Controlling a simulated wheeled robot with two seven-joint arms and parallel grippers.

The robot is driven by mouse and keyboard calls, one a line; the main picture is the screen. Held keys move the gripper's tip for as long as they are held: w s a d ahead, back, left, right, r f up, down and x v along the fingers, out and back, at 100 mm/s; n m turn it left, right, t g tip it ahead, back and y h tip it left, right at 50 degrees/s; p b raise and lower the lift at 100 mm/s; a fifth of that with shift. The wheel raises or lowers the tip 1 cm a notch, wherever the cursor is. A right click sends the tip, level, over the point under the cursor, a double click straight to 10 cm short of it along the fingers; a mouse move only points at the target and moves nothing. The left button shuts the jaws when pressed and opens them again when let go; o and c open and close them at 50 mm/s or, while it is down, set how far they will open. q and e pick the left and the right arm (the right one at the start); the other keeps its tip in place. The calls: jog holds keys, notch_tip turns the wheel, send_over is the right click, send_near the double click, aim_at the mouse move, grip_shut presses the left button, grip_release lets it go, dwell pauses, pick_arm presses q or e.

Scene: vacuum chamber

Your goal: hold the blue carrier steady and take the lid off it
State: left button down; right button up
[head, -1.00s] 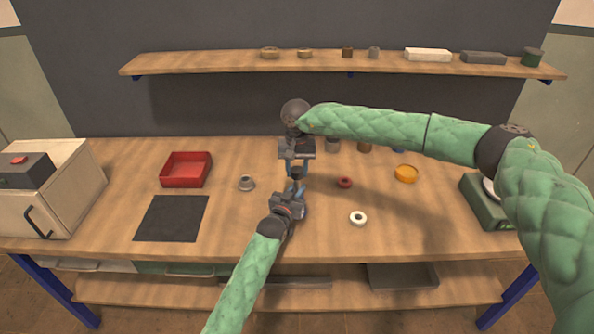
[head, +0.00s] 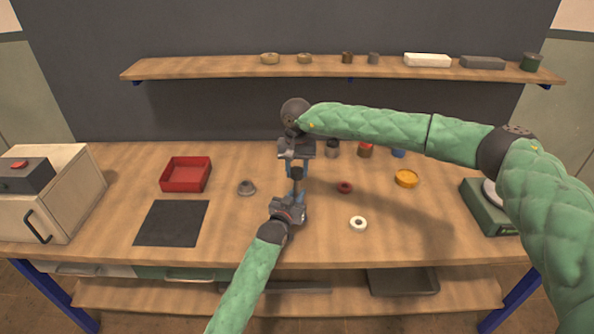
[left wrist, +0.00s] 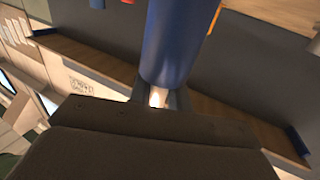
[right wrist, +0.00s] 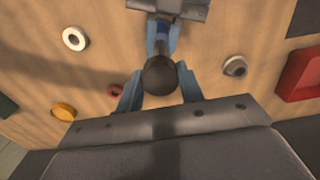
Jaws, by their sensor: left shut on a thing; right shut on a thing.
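The blue carrier (left wrist: 178,45) is a smooth blue cylinder in the left wrist view, between my left gripper's fingers. My left gripper (head: 292,204) is shut on it above the bench; in the head view the gripper mostly hides it. The lid's dark round knob (right wrist: 160,75) shows in the right wrist view between the blue-grey fingers of my right gripper (head: 297,167), which is shut on it from above. The knob also shows in the head view (head: 297,173), directly above my left gripper. Whether the lid still touches the carrier cannot be told.
Around the grippers on the bench lie a grey ring part (head: 246,188), a red ring (head: 344,187), a white ring (head: 358,224) and an orange disc (head: 406,178). A red tray (head: 186,174) and dark mat (head: 172,223) are left; a green scale (head: 487,207) is right.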

aim_at(297, 170)
jog(key=shift+r, duration=1.9)
pick_arm(q)
jog(key=c, duration=1.2)
grip_release()
jog(key=shift+c, duration=0.2)
